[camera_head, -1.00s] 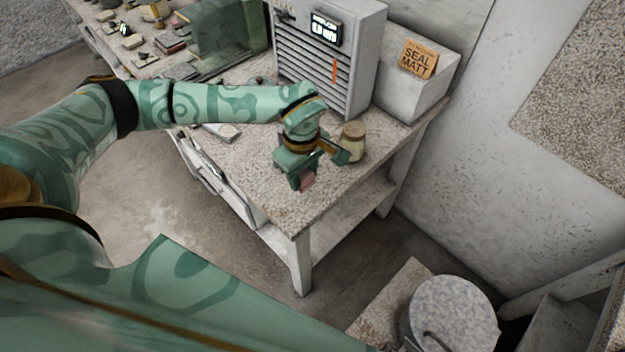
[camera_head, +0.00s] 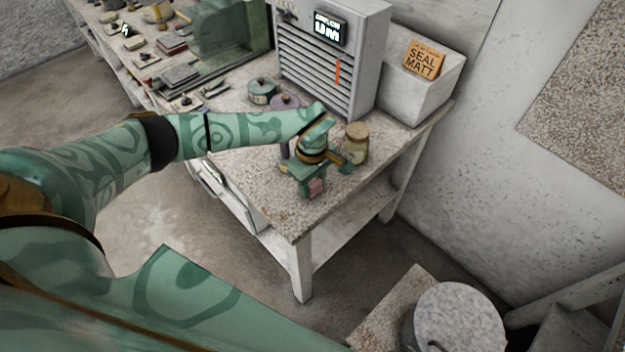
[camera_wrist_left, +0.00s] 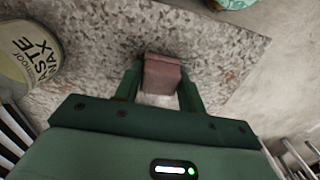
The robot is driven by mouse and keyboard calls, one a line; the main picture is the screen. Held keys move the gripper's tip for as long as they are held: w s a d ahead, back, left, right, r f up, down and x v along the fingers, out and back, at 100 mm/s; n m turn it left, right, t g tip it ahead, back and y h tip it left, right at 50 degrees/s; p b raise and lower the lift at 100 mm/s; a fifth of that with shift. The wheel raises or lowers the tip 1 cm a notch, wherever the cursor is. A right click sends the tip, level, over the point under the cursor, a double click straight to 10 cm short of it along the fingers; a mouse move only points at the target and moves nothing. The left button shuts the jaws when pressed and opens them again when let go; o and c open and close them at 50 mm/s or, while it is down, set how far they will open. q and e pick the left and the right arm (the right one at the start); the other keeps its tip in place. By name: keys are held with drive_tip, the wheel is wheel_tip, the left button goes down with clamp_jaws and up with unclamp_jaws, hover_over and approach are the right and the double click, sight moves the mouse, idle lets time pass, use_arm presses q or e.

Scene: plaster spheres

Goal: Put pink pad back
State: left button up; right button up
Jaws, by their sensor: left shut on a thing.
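The pink pad (camera_wrist_left: 162,75) is a small block with a pale lower part, held between the two fingers of my left gripper (camera_wrist_left: 160,88) in the left wrist view. In the head view the pad (camera_head: 316,187) shows at the tips of my left gripper (camera_head: 312,186), over the front part of the speckled worktop (camera_head: 272,213). I cannot tell whether the pad touches the worktop. My right gripper is not in view.
A paste wax jar (camera_head: 356,143) stands close to the right of my left gripper. Lidded tins (camera_head: 262,91) stand behind my arm. A slatted grey unit (camera_head: 330,60) and a pale box with a "SEAL MATT" card (camera_head: 424,60) stand at the back.

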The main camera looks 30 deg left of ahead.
sight(312, 181)
use_arm(q)
drive_tip(key=o, duration=1.1)
drive_tip(key=shift+c, duration=0.2)
wheel_tip(312, 181, up, 12)
drive_tip(key=p, duration=0.2)
drive_tip(key=shift+r, duration=0.1)
